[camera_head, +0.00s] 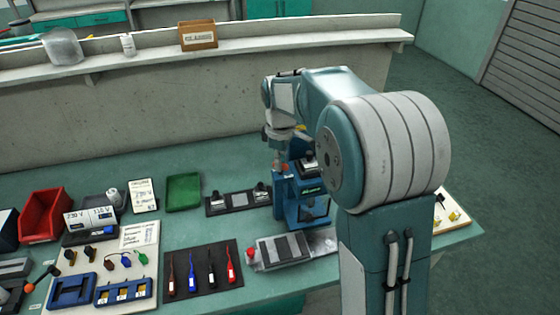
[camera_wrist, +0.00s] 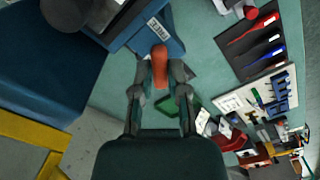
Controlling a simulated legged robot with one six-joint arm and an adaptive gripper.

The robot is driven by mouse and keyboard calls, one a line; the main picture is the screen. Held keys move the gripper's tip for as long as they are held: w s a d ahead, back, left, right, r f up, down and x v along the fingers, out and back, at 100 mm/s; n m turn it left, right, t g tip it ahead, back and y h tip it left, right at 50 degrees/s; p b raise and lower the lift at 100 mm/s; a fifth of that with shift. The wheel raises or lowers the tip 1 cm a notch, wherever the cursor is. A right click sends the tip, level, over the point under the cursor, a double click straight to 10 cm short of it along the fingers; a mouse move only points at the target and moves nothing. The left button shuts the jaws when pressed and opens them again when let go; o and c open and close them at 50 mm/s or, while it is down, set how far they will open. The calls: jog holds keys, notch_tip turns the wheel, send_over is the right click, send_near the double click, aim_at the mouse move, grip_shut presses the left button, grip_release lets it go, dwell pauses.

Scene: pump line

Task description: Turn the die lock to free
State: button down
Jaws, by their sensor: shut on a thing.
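A blue press (camera_head: 308,205) stands on the green bench, partly hidden behind my arm. My gripper (camera_wrist: 160,84) is shut on this handle, with a finger on each side. In the head view, the gripper is small at the press's upper left and its fingertips are hard to make out.
A grey-striped block (camera_head: 283,248) lies in front of the press. A dark mat (camera_head: 202,270) with several coloured tools, a green tray (camera_head: 183,192) and a red bin (camera_head: 42,215) are to the left. A shelf wall runs behind the bench.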

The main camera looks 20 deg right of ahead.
jog(key=shift+f+n, duration=0.1)
jog(key=shift+n, duration=0.7)
jog(key=c, duration=0.6)
grip_release()
jog(key=shift+c, duration=0.2)
notch_tip(320, 180, up, 12)
jog(key=shift+w, duration=0.1)
